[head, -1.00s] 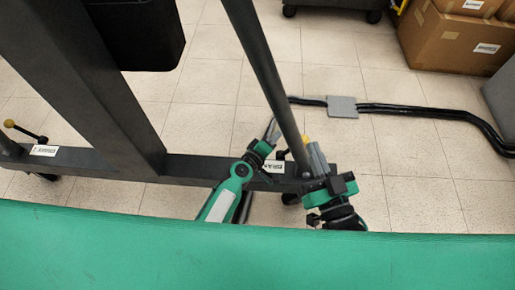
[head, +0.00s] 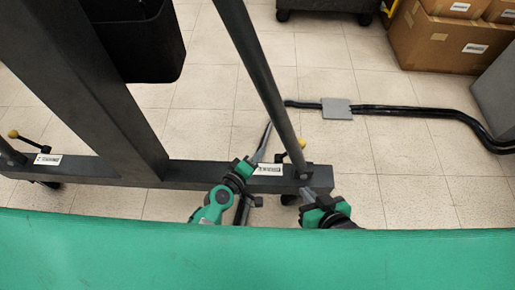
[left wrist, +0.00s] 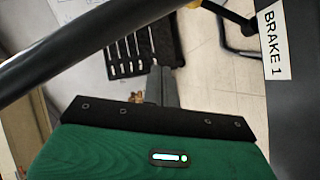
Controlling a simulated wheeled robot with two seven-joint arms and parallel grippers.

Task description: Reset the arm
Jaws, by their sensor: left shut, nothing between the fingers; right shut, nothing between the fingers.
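My left gripper (head: 262,143) is in the middle of the head view, in front of the dark stand's base bar. Its narrow grey fingers are together and point up and right, with nothing between them. In the left wrist view the left gripper (left wrist: 162,85) also looks closed, over a blurred background. My right gripper (head: 309,192) is to its right, near the end of the base bar and low by the green edge. Its fingers are short in view and shut, with nothing seen in them.
A dark wheeled stand has a base bar (head: 110,171) and a slanted pole (head: 258,75) close to both grippers. A "BRAKE 1" label (left wrist: 271,45) shows in the left wrist view. A black cable (head: 420,111) crosses the floor. Cardboard boxes (head: 440,42) stand at the back right.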

